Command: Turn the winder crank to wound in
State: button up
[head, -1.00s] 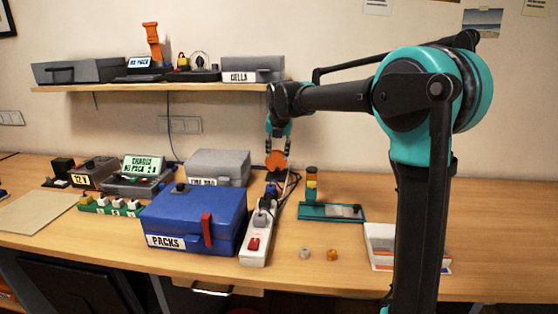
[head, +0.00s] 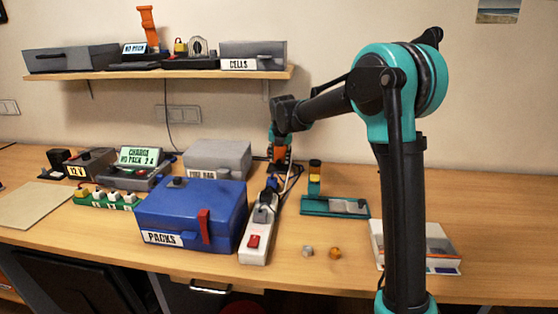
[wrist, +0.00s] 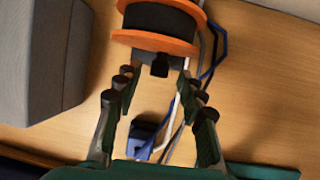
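The winder (wrist: 160,22) shows at the top of the wrist view as an orange-flanged spool with a dark wound core. A small black part (wrist: 160,66), possibly its crank handle, sticks out below the lower flange. My gripper (wrist: 158,90) is open and empty, its two fingers apart on either side below that black part, not touching it. In the head view the winder's orange (head: 280,154) shows at the back of the table behind the power strip, partly hidden by my gripper (head: 281,140). I cannot tell the crank's angle.
A grey box (head: 220,158) stands close left of the winder and fills the wrist view's left side. Blue and white cords (wrist: 205,60) run beside the spool. A power strip (head: 258,232), blue packs box (head: 190,215) and teal stand (head: 335,206) are in front.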

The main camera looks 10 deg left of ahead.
jog(key=shift+w+a+f, duration=0.1)
jog(key=shift+w+f, duration=0.15)
jog(key=shift+f, duration=0.45)
jog(key=shift+c, duration=0.4)
grip_shut()
jog(key=y, duration=0.3)
jog(key=shift+f+m+y, duration=0.15)
jog(key=shift+m+y, duration=0.15)
jog(key=shift+m, duration=0.1)
jog(key=y, duration=0.3)
jog(key=m+t+y, duration=0.1)
jog(key=y, duration=0.1)
jog(key=shift+a+f, duration=0.15)
jog(key=shift+a, duration=0.2)
